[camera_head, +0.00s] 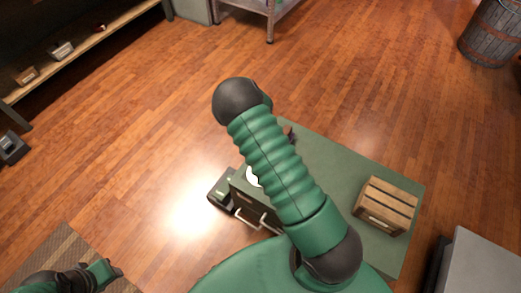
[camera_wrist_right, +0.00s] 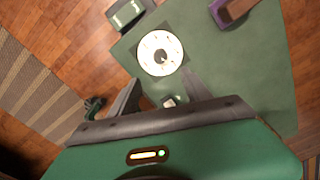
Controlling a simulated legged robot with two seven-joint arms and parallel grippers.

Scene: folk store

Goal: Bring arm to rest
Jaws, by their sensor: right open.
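My right arm crosses the middle of the head view, its green ribbed section bent at a black joint over the table. My right gripper is hidden behind this arm there. In the right wrist view my right gripper (camera_wrist_right: 160,82) is open, with two dark fingers apart and nothing held between them. It points at the green tabletop (camera_wrist_right: 250,70), near a white round dial-like object (camera_wrist_right: 160,53). My left gripper (camera_head: 108,270) is at the lower left of the head view, over the rug; its jaws are too small and dark to read.
A wooden crate (camera_head: 386,206) stands on the right of the green table (camera_head: 345,150). A drawer front with handles (camera_head: 247,217) faces lower left. A grey box (camera_head: 485,265) is at lower right, a barrel (camera_head: 492,32) at upper right. Open wooden floor surrounds the table.

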